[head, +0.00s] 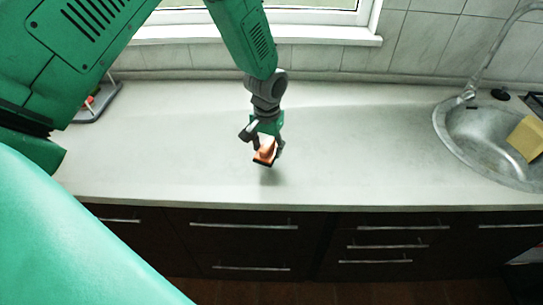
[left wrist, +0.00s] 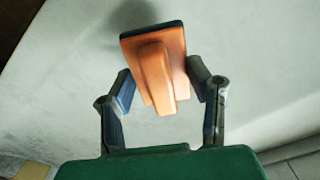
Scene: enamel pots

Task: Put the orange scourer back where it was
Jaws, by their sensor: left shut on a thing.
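The orange scourer (head: 265,151) is an orange block with a raised grip and a dark underside. My left gripper (head: 264,145) is shut on it and holds it over the middle of the pale counter, near the front edge. A shadow lies below it, and it seems to hang a little above the surface. In the left wrist view the scourer (left wrist: 154,62) sits between the two fingers of the left gripper (left wrist: 160,90), its dark face turned away. My right gripper is not in view.
The pale counter (head: 170,130) is clear around the gripper. A steel sink (head: 460,130) with a tap (head: 480,70) is at the right, with a yellow cloth or sponge (head: 527,138) at its edge. A grey tray-like item (head: 95,105) is partly hidden at the left.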

